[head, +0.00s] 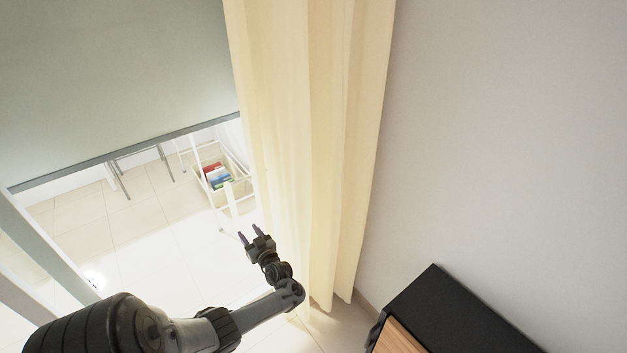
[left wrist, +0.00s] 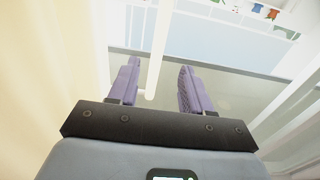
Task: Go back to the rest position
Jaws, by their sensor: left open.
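My left gripper (head: 249,234) is open at the end of my left arm, which comes in from the lower left in the head view. It is close in front of the cream curtain (head: 310,150); whether it touches the cloth I cannot tell. In the left wrist view its two purple fingers (left wrist: 158,66) stand apart. A white rod (left wrist: 158,50) shows between them in the picture. Its depth is unclear, and nothing is visibly gripped. My right gripper is not in view.
A white wheeled cart (head: 238,188) with colored items stands beyond the gripper, left of the curtain. A black cabinet (head: 450,315) with a wooden front is at lower right, by a plain wall (head: 510,130). Pale tiled floor (head: 150,225) lies open at left.

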